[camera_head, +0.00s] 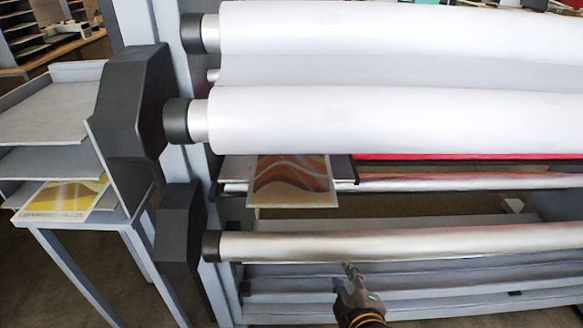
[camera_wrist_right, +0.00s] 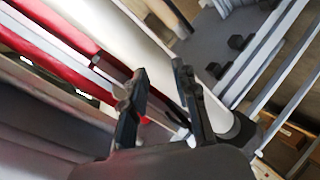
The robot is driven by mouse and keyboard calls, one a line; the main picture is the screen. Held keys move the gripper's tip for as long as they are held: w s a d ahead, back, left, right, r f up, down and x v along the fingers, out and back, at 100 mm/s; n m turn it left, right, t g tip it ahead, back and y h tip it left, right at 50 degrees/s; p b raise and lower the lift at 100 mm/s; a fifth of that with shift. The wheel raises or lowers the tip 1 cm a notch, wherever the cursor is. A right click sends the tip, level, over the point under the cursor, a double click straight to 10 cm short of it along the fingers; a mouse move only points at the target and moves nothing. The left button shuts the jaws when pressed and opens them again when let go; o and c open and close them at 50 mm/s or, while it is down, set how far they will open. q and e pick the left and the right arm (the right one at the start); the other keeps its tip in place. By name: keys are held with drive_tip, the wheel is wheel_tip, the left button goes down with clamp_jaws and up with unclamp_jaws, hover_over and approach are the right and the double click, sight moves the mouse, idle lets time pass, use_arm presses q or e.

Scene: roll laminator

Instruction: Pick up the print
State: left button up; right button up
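A print (camera_head: 293,180) with brown, orange and cream waves lies on the laminator's dark feed surface, below the big white rolls; its front edge hangs over toward me. Another print (camera_head: 62,199), yellow and white, lies in the lowest tray of the side shelf at the left. My right gripper (camera_head: 352,268) is in front of and below the silver roller, lower than the wavy print and apart from it. In the right wrist view its two fingers (camera_wrist_right: 158,84) stand apart with nothing held between them. I see no print clearly in that view. My left gripper is not in view.
The silver roller (camera_head: 400,241) spans the machine between my right gripper and the wavy print. White rolls (camera_head: 400,120) overhang the print. Black end housings (camera_head: 130,115) and the grey tray shelf (camera_head: 50,110) stand at the left. Grey bars (camera_head: 430,285) cross below.

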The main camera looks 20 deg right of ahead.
drive_tip(key=w+a+r+n+t+y, duration=0.2)
drive_tip(key=w+a+r+n+t, duration=0.25)
drive_tip(key=r+n, duration=0.4)
drive_tip(key=p, duration=0.2)
approach(297, 202)
drive_tip(key=shift+m+t, duration=0.25)
drive_tip(key=shift+t, duration=0.1)
drive_tip(key=w, duration=0.4)
drive_tip(key=shift+d+f, duration=0.2)
drive_tip(key=shift+d, duration=0.2)
drive_tip(key=w+p, duration=0.1)
drive_tip(key=w, duration=0.4)
drive_tip(key=shift+w+a+f, duration=0.1)
drive_tip(key=shift+w, duration=0.1)
drive_tip(key=shift+w+f, duration=0.1)
drive_tip(key=shift+w, duration=0.25)
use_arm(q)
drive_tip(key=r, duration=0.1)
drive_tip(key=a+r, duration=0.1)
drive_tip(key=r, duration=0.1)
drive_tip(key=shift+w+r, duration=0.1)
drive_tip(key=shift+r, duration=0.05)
use_arm(e)
drive_tip(key=shift+s, duration=0.1)
drive_tip(key=shift+c, duration=0.2)
clamp_jaws()
